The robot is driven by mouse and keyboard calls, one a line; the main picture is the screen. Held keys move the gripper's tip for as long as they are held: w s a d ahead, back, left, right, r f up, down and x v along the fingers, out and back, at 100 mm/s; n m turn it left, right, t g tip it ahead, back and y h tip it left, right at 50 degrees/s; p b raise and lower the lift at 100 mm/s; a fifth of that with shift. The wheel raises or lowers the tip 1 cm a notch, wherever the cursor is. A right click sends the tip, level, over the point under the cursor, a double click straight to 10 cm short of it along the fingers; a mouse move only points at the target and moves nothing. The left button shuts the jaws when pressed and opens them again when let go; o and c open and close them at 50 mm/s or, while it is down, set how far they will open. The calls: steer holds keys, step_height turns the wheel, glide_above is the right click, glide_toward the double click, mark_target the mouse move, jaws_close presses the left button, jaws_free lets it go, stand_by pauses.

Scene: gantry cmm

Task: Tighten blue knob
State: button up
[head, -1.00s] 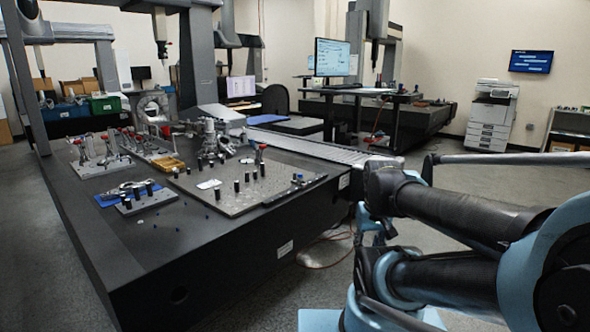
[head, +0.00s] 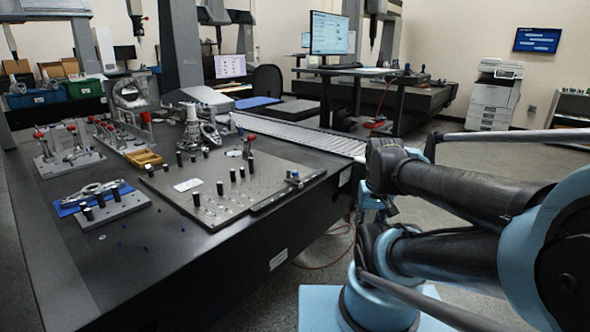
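I cannot clearly make out a blue knob at this size. Several tiny blue pieces (head: 146,248) lie scattered on the dark table's bare front part, and I cannot tell whether any of them is a knob. A small fixture (head: 294,178) with a dark or bluish top sits at the right edge of the grey metal plate (head: 222,207). My arm shows at the right, well clear of the table top. My gripper is out of view.
The dark table (head: 170,258) holds black-capped posts (head: 220,188), a yellow tray (head: 143,158), a blue mat (head: 68,210) under a small fixture and red-knobbed clamps (head: 72,152). Monitors and a printer (head: 494,95) stand behind. Grey floor (head: 470,152) is free at the right.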

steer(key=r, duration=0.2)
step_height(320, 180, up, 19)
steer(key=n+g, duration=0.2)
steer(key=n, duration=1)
glide_above(295, 172)
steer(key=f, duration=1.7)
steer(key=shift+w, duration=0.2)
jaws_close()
